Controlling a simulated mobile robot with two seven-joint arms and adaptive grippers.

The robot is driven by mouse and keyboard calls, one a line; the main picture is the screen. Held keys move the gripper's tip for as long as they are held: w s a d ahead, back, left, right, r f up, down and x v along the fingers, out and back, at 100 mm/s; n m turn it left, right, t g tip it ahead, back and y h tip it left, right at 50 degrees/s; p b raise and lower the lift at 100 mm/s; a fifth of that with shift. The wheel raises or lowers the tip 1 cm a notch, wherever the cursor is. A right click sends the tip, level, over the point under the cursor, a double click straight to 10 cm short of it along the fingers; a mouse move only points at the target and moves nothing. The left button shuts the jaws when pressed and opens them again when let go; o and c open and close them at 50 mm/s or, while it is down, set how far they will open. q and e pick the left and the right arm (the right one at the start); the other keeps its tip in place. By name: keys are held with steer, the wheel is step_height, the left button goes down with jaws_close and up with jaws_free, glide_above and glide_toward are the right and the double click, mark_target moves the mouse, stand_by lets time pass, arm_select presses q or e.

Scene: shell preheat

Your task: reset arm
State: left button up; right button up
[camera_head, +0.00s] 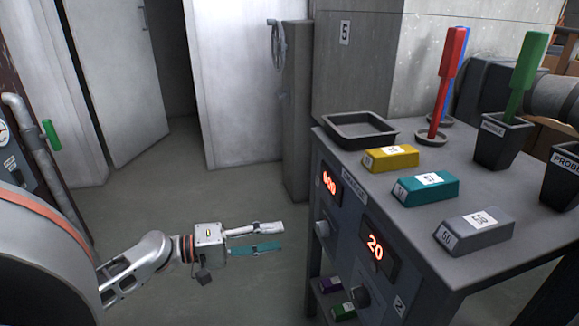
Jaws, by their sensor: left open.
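My left gripper (257,239) reaches in from the lower left, low over the floor and to the left of the machine bench. Its two fingers, one pale and one teal, are apart, and nothing shows between them. It touches nothing that I can see. My right gripper is not in this view.
The bench (408,212) at right bears a dark tray (360,130), yellow (390,158), teal (426,188) and grey (474,231) blocks, and a dark cup (503,143) with a green rod (526,75). A red rod (448,85) stands behind. Floor (215,195) left of the bench is clear.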

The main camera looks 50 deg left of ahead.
arm_select(q)
steer(key=shift+v, duration=0.9)
steer(key=shift+r, duration=0.1)
